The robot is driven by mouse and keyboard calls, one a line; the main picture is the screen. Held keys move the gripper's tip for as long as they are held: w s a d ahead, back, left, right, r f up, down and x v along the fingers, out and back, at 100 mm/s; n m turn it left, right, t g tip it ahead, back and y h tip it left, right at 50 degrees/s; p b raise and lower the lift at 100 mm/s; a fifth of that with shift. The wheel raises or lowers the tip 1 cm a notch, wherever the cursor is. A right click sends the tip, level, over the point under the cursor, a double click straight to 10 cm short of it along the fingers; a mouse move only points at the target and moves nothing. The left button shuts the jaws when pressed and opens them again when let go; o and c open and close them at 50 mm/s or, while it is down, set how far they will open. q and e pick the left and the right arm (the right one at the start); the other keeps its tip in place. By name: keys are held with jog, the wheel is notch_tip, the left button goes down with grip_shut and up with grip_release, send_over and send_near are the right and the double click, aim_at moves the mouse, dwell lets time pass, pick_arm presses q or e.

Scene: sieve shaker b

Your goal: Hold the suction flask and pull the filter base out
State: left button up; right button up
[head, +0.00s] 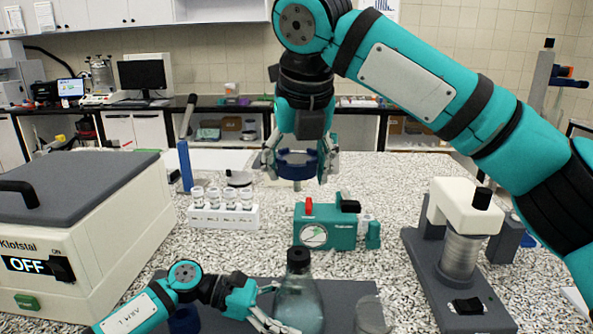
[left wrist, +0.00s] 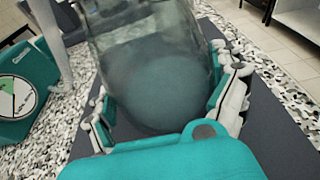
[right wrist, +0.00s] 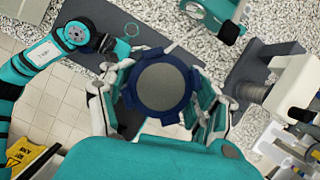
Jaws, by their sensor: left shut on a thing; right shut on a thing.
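The suction flask (head: 298,303) is clear glass with a black neck and stands upright on a dark mat (head: 345,289). My left gripper (head: 277,306) is shut around its body from the left. In the left wrist view the flask (left wrist: 155,75) sits between both fingers of the left gripper (left wrist: 168,105). The filter base (head: 297,160) is a dark blue ring with a stem below. My right gripper (head: 299,168) is shut on it and holds it in the air, above and apart from the flask. The right wrist view shows the filter base (right wrist: 160,86) with its round grey disc between the fingers.
A teal pump (head: 330,232) stands behind the flask. A white rack (head: 223,216) with several cups is to its left. A large box machine (head: 80,225) marked OFF stands at the left. A grey and white device (head: 460,255) is at the right. A glass vessel (head: 370,314) stands right of the flask.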

pick_arm(q)
jog(key=shift+f, duration=0.1)
jog(key=o, duration=0.8)
jog(key=shift+w, duration=0.1)
jog(key=shift+c, duration=0.2)
